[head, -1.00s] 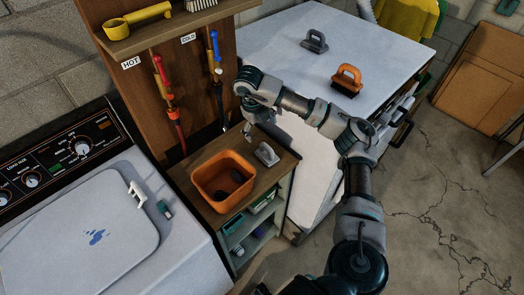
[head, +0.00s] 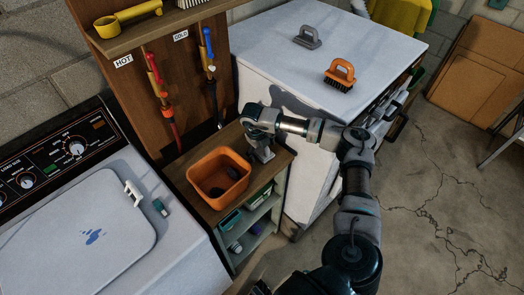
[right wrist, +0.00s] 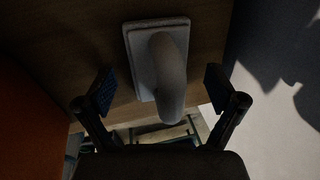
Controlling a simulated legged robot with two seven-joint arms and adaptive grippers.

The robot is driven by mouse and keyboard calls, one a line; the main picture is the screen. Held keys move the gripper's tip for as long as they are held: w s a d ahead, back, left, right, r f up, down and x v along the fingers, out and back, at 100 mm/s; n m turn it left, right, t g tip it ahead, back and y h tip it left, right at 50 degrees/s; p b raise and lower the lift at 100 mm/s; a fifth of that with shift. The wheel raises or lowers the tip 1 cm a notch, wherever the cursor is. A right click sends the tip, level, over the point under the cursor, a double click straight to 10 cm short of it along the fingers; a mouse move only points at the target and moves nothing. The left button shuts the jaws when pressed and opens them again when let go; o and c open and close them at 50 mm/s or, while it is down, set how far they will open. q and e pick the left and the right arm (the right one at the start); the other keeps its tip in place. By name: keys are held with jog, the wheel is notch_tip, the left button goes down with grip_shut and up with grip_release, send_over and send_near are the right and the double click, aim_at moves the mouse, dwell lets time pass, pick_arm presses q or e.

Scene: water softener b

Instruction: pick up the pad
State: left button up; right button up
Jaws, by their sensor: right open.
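A grey pad with a rounded handle (right wrist: 170,80) lies on the wooden top of the small shelf unit, seen in the right wrist view. My right gripper (right wrist: 160,90) is open, with one finger on each side of the handle and visible gaps to it. In the head view my right gripper (head: 262,150) is over the right part of the shelf top, beside the orange bin, and mostly hides this pad. Another grey pad with a handle (head: 307,37) and an orange-handled brush (head: 340,75) sit on the white appliance top. My left gripper is not in view.
The orange bin (head: 218,178) with dark items inside stands just left of my right gripper. The white appliance (head: 300,80) rises close on the right. The wooden hose board (head: 150,80) stands behind, and a washer (head: 80,235) is at the left.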

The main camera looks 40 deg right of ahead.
jog(key=c, duration=1.3)
jog(key=shift+o, duration=0.2)
notch_tip(320, 180, up, 10)
jog(key=shift+o, duration=1.1)
jog(key=shift+c, duration=0.4)
jog(key=shift+s+f, duration=0.1)
